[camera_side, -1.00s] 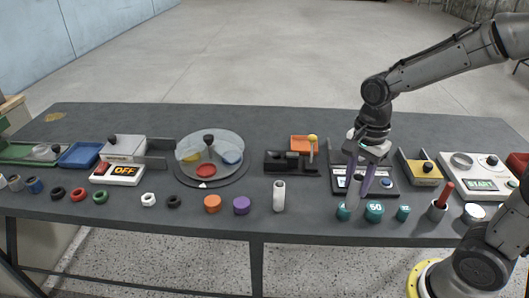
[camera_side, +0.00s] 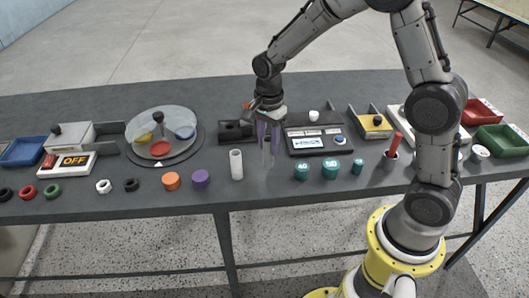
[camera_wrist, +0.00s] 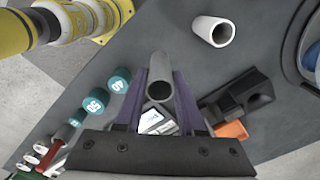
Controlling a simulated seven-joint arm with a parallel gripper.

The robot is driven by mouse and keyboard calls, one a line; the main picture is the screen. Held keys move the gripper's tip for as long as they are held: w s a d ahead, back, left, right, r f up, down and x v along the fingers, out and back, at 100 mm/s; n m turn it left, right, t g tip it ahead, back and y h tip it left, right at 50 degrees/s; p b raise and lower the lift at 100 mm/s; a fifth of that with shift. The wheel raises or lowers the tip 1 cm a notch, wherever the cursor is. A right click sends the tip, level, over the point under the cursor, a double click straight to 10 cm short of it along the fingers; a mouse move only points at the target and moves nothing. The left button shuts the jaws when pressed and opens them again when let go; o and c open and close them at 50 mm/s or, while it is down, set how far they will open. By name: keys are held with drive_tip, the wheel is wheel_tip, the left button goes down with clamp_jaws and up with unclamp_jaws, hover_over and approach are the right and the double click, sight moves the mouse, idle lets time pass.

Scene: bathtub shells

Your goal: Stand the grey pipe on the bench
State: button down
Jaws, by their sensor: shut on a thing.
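The grey pipe (camera_side: 268,158) is held roughly upright between my gripper's purple fingers, its lower end reaching below the fingertips. In the wrist view, its open round end (camera_wrist: 160,91) shows between the two fingers. My gripper (camera_side: 268,146) is shut on the pipe, over the front part of the bench (camera_side: 270,188). I cannot tell whether the pipe's lower end touches the bench. My gripper (camera_wrist: 163,98) also shows in the wrist view.
A white pipe (camera_side: 236,164) stands just left of the held pipe, apart from it. Teal weights (camera_side: 330,169) stand to the right. A purple ring (camera_side: 201,178) lies farther left.

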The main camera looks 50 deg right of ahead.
sight(265, 154)
drive_tip(key=shift+w+f, duration=0.4)
drive_tip(key=shift+f, duration=0.05)
drive_tip(key=shift+w+f, duration=0.2)
drive_tip(key=shift+f, duration=1.55)
drive_tip(key=shift+f, duration=0.1)
drive_tip(key=c, duration=0.5)
unclamp_jaws()
